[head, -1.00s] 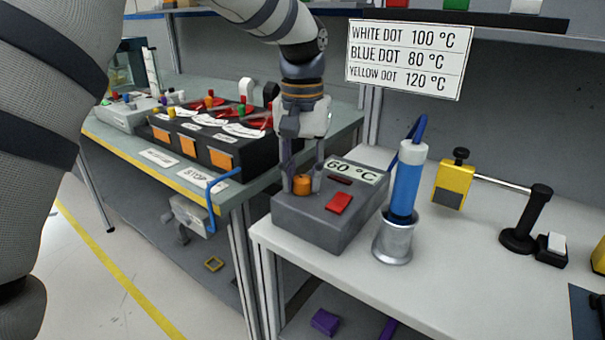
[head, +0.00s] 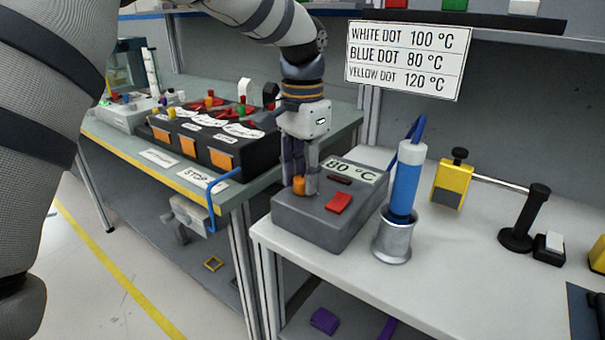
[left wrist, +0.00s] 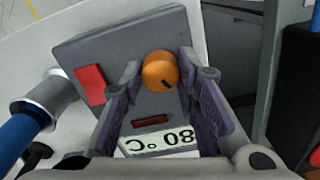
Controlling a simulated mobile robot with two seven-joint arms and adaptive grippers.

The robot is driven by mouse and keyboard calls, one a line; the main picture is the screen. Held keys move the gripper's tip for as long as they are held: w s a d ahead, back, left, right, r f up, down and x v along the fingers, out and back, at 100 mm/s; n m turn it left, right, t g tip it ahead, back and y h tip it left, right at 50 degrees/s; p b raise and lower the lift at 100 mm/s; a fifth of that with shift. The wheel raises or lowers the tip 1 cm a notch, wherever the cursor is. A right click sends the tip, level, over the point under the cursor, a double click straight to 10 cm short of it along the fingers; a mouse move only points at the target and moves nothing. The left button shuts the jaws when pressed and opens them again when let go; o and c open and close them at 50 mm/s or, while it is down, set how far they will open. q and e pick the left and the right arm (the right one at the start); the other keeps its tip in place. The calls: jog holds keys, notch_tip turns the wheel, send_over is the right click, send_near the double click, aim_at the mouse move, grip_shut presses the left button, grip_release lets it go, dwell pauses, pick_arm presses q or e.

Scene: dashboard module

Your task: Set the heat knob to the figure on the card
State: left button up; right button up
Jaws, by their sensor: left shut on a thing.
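The grey heater box (head: 315,220) sits on the white bench. Its display (head: 355,170) reads 80 °C in the head view and also shows upside down in the left wrist view (left wrist: 160,142). My left gripper (head: 304,186) points down over the box and is shut on the orange heat knob (head: 298,186). In the left wrist view the knob (left wrist: 160,70) sits between the fingertips, with a dark mark towards its lower right. The card (head: 405,60) reads white dot 100 °C, blue dot 80 °C, yellow dot 120 °C. My right gripper is not in view.
A red switch (head: 339,202) is on the box. A blue tool (head: 404,185) with a pale collar and blue cable stands in a metal holder (head: 392,240) right beside the box. A yellow block (head: 452,185) and black stand (head: 523,225) are further right. A black panel (head: 220,140) stands left.

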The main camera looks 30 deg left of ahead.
aim_at(303, 178)
pick_arm(q)
jog(key=shift+m, duration=0.5)
jog(key=o, duration=1.2)
jog(key=shift+c, duration=0.2)
notch_tip(303, 178, up, 12)
jog(key=shift+f, duration=0.1)
